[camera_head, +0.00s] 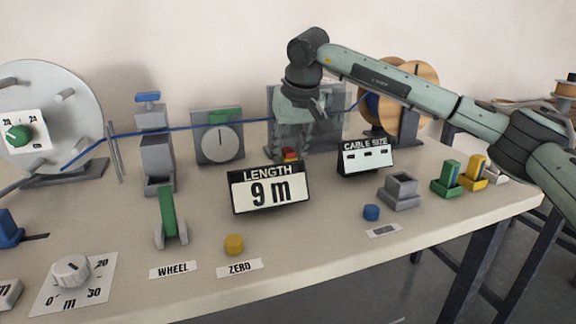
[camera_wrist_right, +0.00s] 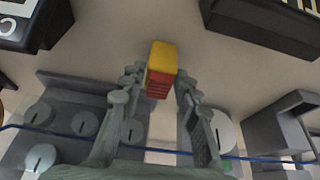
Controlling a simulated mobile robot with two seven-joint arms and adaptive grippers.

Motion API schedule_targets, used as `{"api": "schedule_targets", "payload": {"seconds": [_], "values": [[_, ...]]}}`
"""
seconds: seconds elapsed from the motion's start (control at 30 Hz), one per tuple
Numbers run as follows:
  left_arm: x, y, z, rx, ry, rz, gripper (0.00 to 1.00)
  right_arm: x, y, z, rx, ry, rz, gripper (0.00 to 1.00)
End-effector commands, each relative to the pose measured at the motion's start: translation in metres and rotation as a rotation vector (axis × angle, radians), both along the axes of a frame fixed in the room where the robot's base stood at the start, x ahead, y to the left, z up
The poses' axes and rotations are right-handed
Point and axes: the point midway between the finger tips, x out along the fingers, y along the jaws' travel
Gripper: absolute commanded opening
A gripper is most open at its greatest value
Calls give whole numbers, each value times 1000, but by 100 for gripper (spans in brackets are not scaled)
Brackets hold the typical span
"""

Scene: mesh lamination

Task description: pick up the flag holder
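A small red block with a yellow top, which looks like the flag holder (camera_head: 290,154), stands on the table behind the LENGTH sign. It also shows in the right wrist view (camera_wrist_right: 160,68), with its yellow part and a ridged red part visible. My right gripper (camera_head: 293,138) points down over it. In the right wrist view my right gripper (camera_wrist_right: 158,82) is open, with one finger on each side of the block and small gaps visible. The block's lower part is hidden by the sign in the head view. My left gripper is in neither view.
The LENGTH sign (camera_head: 270,187) stands in front of my right gripper and the CABLE SIZE sign (camera_head: 366,157) to its right. A blue cable (camera_head: 240,124) runs behind. A grey box (camera_head: 399,190) and green and yellow holders (camera_head: 447,179) stand at the right.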

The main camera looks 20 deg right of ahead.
Motion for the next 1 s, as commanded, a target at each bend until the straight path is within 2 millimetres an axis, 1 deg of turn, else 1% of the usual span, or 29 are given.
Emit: {"api": "schedule_targets", "payload": {"seconds": [0.03, 0.2, 0.23, 0.47, 0.57, 0.67, 0.77, 0.83, 0.9, 1.0], "values": [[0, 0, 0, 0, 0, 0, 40, 0, 0, 0, 0, 0, 0, 22], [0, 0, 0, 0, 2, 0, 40, 0, 0, 0, 0, 0, 0, 1], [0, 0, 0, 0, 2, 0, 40, 0, 0, 0, 0, 0, 0, 0], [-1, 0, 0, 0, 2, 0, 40, 0, 0, 1, 0, -1, 0, 0], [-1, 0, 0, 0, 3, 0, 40, 0, 0, 5, 0, -2, -1, 0], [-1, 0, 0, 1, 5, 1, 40, 1, 0, 13, 0, -2, -2, 0], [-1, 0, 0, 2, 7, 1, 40, 1, 0, 28, 2, -4, -1, 0], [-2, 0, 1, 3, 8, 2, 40, 1, 1, 42, 1, -4, -2, 0], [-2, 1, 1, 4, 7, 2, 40, -7, 14, 50, -1, -3, 6, 0], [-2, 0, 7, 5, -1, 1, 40, -20, 33, 64, 0, -4, 6, 0]]}}
